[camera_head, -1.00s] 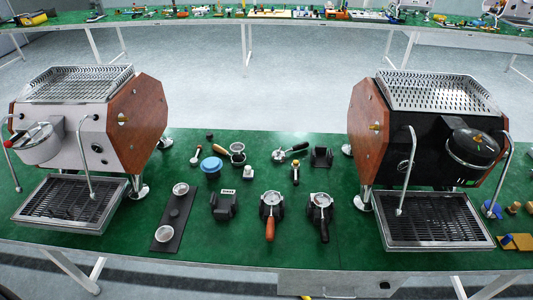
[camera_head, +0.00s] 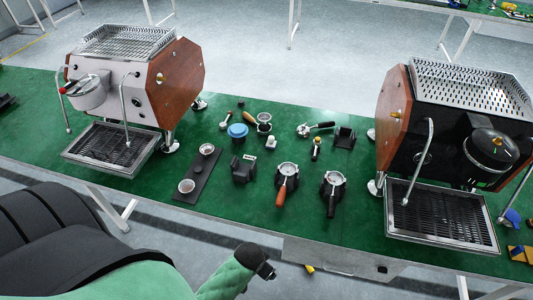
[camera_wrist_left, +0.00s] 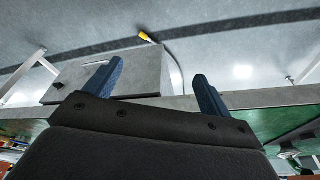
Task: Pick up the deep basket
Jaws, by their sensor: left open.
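Two metal filter baskets stand on a narrow black tray (camera_head: 190,193): a near basket (camera_head: 186,186) at its front end and a far basket (camera_head: 207,150) at its back end. I cannot tell for sure which is the deep one. A small dark round piece lies between them. My left gripper (camera_head: 266,271) is in front of the table edge, right of and nearer than the tray, apart from both baskets. In the left wrist view its two blue fingers (camera_wrist_left: 158,75) are spread with nothing between them. My right gripper is not in view.
A white espresso machine (camera_head: 145,80) stands left and a black one (camera_head: 455,130) right. Between them are a blue round piece (camera_head: 237,131), a dark block (camera_head: 243,170) and two portafilters on stands (camera_head: 287,172) (camera_head: 333,183). Bare green mat surrounds the tray's left side.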

